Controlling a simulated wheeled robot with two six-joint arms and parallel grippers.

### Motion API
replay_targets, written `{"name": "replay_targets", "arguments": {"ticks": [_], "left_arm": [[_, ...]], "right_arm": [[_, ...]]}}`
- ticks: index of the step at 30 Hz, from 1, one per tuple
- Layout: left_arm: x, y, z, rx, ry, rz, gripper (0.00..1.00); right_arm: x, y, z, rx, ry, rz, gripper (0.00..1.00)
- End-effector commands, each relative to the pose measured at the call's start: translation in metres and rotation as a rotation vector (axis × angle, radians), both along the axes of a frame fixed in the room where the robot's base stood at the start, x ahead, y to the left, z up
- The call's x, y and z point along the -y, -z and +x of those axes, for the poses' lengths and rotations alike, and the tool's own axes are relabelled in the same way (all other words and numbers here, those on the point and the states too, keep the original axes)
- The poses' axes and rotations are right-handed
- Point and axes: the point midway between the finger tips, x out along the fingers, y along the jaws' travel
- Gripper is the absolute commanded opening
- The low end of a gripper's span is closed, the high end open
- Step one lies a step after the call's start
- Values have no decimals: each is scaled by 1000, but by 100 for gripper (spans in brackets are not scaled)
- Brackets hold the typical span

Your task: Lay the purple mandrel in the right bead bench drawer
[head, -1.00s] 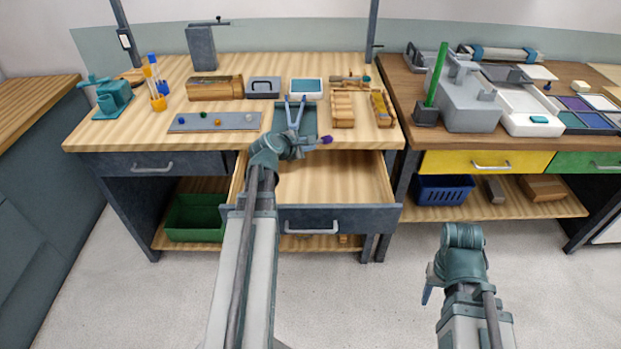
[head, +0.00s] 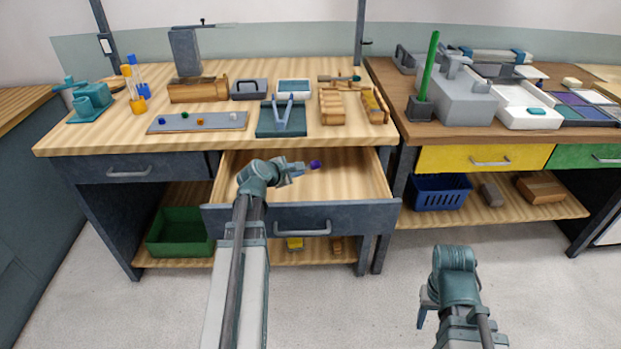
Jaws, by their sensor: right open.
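The purple mandrel (head: 315,165) shows only as its purple end, sticking out to the right from my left gripper (head: 296,170); its rod is hidden behind or inside the gripper. The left gripper appears shut on it, over the open right drawer (head: 345,185) of the bead bench. The drawer's wooden floor looks bare where it shows. Whether the mandrel touches the floor cannot be told. My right gripper (head: 425,303) is open and empty at the lower right, in front of the benches and away from the drawer.
On the bench top stand a grey strip with several beads (head: 198,122), a tablet-like teal pad with blue tweezers (head: 282,117), and wooden blocks (head: 333,106). The left drawer (head: 130,171) is shut. A green bin (head: 180,232) and a blue basket (head: 440,195) sit below.

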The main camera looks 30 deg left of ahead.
Motion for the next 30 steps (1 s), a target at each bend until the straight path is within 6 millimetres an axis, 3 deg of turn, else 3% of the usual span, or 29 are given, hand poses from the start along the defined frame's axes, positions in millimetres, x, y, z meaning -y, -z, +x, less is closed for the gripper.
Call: {"name": "replay_targets", "arguments": {"ticks": [1, 5, 6, 8, 17, 26, 27, 30], "left_arm": [[0, 19, 0, 0, 0, 0, 0], [0, 40, 0, 0, 0, 0, 0], [-1, 30, 14, 0, 2, 0, 0], [-1, 28, 24, 0, 2, 0, 0], [0, 28, 34, 0, 0, 0, 0], [1, 28, 87, 0, 2, 1, 0], [1, 39, 82, 0, 0, 0, 0], [2, 43, 80, 0, 0, 0, 0]], "right_arm": [[0, 19, 0, 0, 0, 0, 50], [0, 40, 0, 0, 0, 0, 50], [0, 30, 0, 0, 0, 0, 50], [0, 28, 0, 0, 0, 0, 50], [0, 28, 0, 0, 0, 0, 50], [0, 28, 0, 0, 0, 0, 50], [0, 39, 0, 0, 0, 0, 50], [0, 43, 0, 0, 0, 0, 50]]}}
